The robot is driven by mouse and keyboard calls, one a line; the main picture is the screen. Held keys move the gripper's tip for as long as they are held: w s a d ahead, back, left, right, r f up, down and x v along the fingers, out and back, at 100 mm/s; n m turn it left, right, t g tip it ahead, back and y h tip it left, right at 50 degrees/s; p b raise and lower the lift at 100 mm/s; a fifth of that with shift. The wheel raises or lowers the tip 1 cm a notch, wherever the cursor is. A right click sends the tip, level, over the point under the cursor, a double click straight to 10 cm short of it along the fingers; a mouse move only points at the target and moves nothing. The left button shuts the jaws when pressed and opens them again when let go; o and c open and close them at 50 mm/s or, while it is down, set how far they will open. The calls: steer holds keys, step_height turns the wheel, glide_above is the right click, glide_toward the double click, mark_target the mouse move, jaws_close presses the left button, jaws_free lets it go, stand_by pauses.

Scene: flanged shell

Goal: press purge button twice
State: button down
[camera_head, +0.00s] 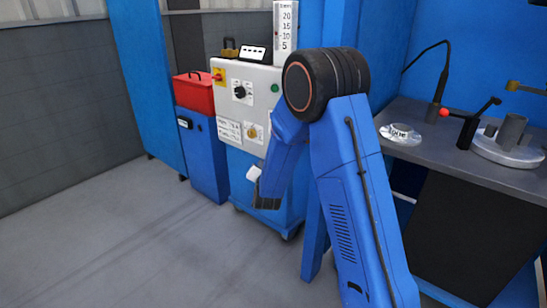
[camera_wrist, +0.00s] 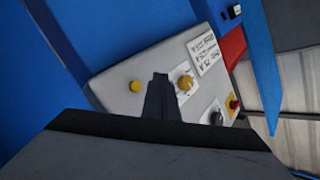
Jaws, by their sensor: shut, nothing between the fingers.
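The grey control panel (camera_head: 256,75) stands on a blue wheeled cabinet. In the wrist view the panel (camera_wrist: 122,101) lies ahead of my gripper (camera_wrist: 160,76). My gripper is shut and empty, its dark fingers together. A small round yellow button (camera_wrist: 135,87) lies just left of the fingertips, and a yellow-orange knob (camera_wrist: 186,82) lies to their right. In the head view a green button (camera_head: 275,88) is on the panel's upper right. I cannot read which control is labelled purge. My arm hides part of the panel; contact with it cannot be told.
A black dial (camera_head: 240,91) and a red-yellow switch (camera_head: 217,76) are also on the panel. A red toolbox (camera_head: 194,93) sits on a blue cabinet to the left. A workbench (camera_head: 480,168) stands at right. The floor at left is clear.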

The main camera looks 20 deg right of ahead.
steer(key=s+a, duration=0.2)
steer(key=a, duration=0.1)
steer(key=shift+s, duration=0.1)
stand_by(0.4)
steer(key=w+d, duration=0.5)
steer(key=d, duration=0.2)
stand_by(0.6)
steer(key=shift+w+d, duration=0.1)
steer(key=shift+w, duration=0.05)
stand_by(1.8)
steer(key=shift+w+d, duration=0.2)
steer(key=shift+d, duration=0.05)
